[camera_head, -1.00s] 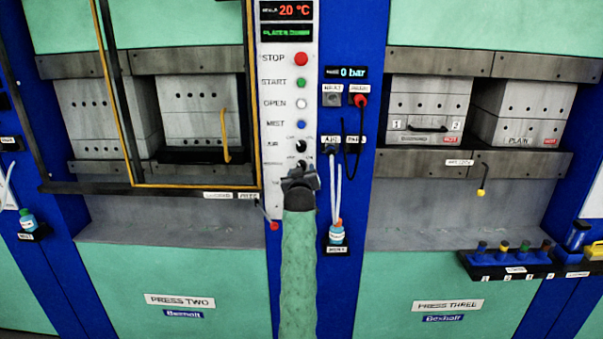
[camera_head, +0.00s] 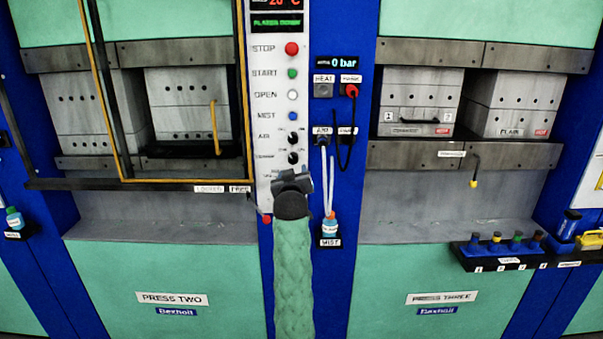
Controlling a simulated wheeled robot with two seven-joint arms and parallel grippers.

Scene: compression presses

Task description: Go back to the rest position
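One arm of mine, in a green quilted sleeve, rises from the bottom middle of the head view. I cannot tell whether it is the left or the right arm. Its dark gripper (camera_head: 291,183) is in front of the lower end of the white control panel (camera_head: 265,150), just below the lower black knob (camera_head: 293,158). The knob shows clear of the gripper. The fingers are small and seen from behind, so I cannot tell if they are open or shut. I see nothing held. No second gripper shows.
Press two, with a black and yellow guard frame (camera_head: 130,182), stands left of the panel. Press three (camera_head: 420,155) stands right. A hose runs to the mist bottle (camera_head: 330,228) beside my gripper. A rack (camera_head: 485,262) of several coloured-top items juts out lower right.

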